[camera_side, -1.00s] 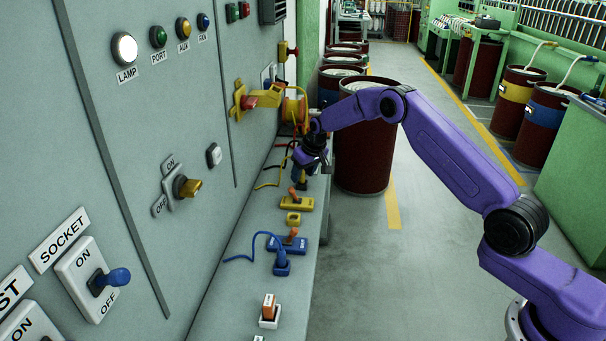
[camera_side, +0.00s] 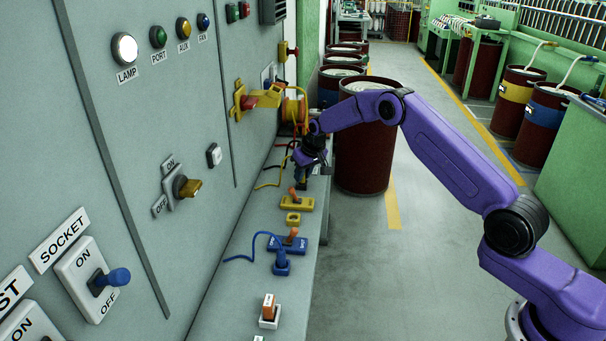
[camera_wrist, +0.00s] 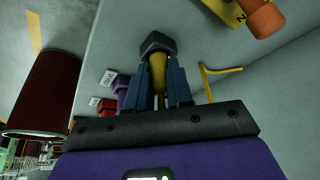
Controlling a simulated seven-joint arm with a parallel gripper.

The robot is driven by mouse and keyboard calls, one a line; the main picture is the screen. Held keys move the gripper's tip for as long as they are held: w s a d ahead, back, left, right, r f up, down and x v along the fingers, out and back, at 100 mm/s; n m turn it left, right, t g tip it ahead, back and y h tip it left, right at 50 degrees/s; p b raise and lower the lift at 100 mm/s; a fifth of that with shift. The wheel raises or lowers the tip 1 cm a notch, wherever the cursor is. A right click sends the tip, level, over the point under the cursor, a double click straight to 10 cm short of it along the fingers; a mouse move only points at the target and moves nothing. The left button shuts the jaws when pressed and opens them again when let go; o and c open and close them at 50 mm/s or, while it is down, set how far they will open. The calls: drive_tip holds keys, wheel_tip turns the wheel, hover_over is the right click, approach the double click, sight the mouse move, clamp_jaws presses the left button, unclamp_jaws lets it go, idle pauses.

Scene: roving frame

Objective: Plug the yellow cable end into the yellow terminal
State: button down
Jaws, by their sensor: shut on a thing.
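My gripper (camera_wrist: 160,80) is shut on the yellow cable end (camera_wrist: 157,72), whose yellow body shows between the blue fingers, with a dark, angular piece at its far end. In the side view my gripper (camera_side: 303,176) hangs low over the ledge, beyond the yellow parts; it hides the cable end there. The yellow cable (camera_side: 268,185) curves out to the left. A small yellow socket block (camera_side: 293,218), seemingly the yellow terminal, sits on the ledge nearer the camera. Between it and my gripper lies a yellow block with an orange lever (camera_side: 294,204), partly visible in the wrist view (camera_wrist: 228,10).
A blue lever block (camera_side: 288,245) and a blue plug in its socket (camera_side: 282,264) stand nearer on the ledge, then a white socket with an orange piece (camera_side: 269,311). The switch panel (camera_side: 130,190) rises at left. A dark red drum (camera_side: 362,155) stands right of my gripper.

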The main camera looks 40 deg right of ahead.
drive_tip(key=shift+r, duration=2.15)
drive_tip(key=shift+r, duration=0.1)
drive_tip(key=shift+r, duration=0.3)
wheel_tip(320, 180, up, 8)
drive_tip(key=r, duration=0.1)
drive_tip(key=s+a, duration=1.2)
drive_tip(key=shift+w+f, duration=0.1)
drive_tip(key=shift+f, duration=2.8)
drive_tip(key=shift+f, duration=0.15)
drive_tip(key=shift+f, duration=2.75)
